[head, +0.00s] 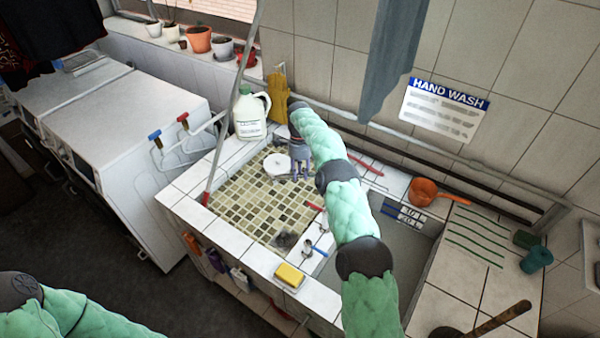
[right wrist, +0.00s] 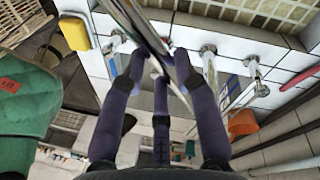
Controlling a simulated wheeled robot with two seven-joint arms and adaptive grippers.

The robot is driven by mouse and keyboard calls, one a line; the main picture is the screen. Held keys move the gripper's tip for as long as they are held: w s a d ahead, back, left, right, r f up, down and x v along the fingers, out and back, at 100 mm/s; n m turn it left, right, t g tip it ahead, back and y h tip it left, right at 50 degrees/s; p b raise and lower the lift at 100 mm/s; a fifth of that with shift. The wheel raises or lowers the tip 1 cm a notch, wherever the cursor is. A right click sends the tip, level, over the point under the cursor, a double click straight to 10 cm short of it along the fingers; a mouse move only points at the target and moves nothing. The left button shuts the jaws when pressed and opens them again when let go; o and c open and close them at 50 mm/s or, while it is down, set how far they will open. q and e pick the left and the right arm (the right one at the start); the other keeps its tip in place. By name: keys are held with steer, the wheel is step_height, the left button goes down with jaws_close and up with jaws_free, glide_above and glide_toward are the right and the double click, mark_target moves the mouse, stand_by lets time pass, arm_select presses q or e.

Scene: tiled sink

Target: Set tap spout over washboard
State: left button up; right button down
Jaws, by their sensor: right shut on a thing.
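My right gripper (head: 299,172) has purple-grey fingers and hangs above the tiled basin in the head view. In the right wrist view its fingers (right wrist: 158,72) close around a shiny chrome tube, which I take for the tap spout (right wrist: 135,25). The spout is not clear in the head view, where my arm hides part of the sink divider. A panel with green ridges (head: 474,238), perhaps the washboard, lies on the right of the counter, apart from my gripper. My left gripper is outside the views; only my left arm shows at lower left.
The mosaic basin (head: 235,198) is on the left, a deeper grey basin (head: 382,262) on the right. A yellow sponge (head: 290,275) sits on the front rim. A white jug (head: 250,112) and an orange scoop (head: 424,190) stand at the back. A slanted pole (head: 232,120) crosses the left side.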

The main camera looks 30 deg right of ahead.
steer(key=c, duration=0.9)
jaws_free()
step_height(320, 180, up, 10)
steer(key=shift+f, duration=0.1)
